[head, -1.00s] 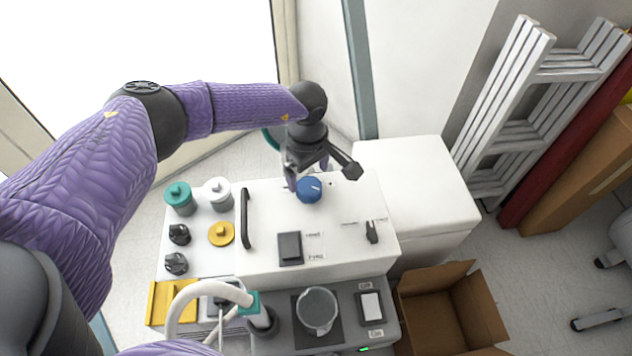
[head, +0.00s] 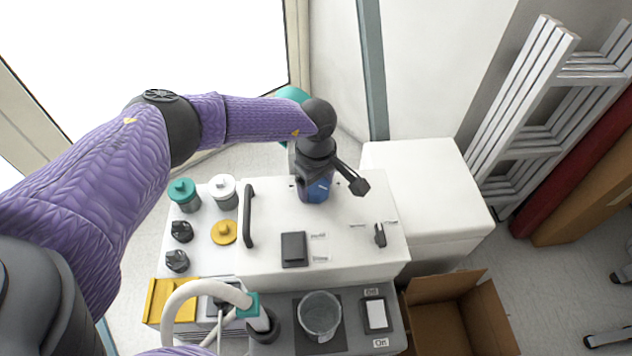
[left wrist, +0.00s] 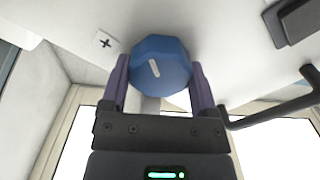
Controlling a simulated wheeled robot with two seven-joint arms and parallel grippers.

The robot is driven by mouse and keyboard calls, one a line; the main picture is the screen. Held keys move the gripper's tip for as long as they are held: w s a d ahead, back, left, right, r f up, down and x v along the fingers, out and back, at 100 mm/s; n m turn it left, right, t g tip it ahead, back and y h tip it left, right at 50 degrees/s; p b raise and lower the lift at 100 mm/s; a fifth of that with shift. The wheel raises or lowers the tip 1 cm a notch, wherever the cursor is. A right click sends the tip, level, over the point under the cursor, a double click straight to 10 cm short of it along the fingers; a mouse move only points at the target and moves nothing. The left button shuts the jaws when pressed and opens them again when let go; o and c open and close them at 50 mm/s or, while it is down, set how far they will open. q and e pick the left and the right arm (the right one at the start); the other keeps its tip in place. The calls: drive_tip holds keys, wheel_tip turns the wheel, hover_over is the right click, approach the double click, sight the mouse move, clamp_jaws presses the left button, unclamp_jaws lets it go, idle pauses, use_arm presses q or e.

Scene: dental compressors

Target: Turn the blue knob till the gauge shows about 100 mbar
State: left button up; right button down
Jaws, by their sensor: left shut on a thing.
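The blue knob (head: 319,190) is on the white top of the machine (head: 275,262), near its back edge. In the left wrist view the blue knob (left wrist: 160,64) is many-sided with a white pointer mark that leans. My left gripper (head: 316,187) comes from above and behind, and its fingers are shut on the knob. In the left wrist view the left gripper (left wrist: 160,80) has one finger on each side of the knob. A plus sign (left wrist: 105,43) is printed beside the knob. I cannot make out a gauge. The right gripper is not in view.
A black handle (head: 248,216), a black switch (head: 293,249) and a small black lever (head: 380,235) are on the top. Teal (head: 184,194) and white (head: 223,192) capped jars stand left. An open cardboard box (head: 455,315) is at lower right.

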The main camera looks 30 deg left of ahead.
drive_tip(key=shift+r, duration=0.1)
use_arm(q)
drive_tip(key=n+p, duration=0.2)
drive_tip(key=n, duration=0.2)
drive_tip(key=shift+r+n, duration=0.15)
drive_tip(key=shift+n, duration=0.15)
drive_tip(key=n+p, duration=0.2)
drive_tip(key=n, duration=0.3)
drive_tip(key=n+p, duration=0.1)
drive_tip(key=n, duration=0.4)
drive_tip(key=shift+n, duration=0.4)
drive_tip(key=shift+n+p, duration=0.7)
drive_tip(key=shift+n, duration=1.8)
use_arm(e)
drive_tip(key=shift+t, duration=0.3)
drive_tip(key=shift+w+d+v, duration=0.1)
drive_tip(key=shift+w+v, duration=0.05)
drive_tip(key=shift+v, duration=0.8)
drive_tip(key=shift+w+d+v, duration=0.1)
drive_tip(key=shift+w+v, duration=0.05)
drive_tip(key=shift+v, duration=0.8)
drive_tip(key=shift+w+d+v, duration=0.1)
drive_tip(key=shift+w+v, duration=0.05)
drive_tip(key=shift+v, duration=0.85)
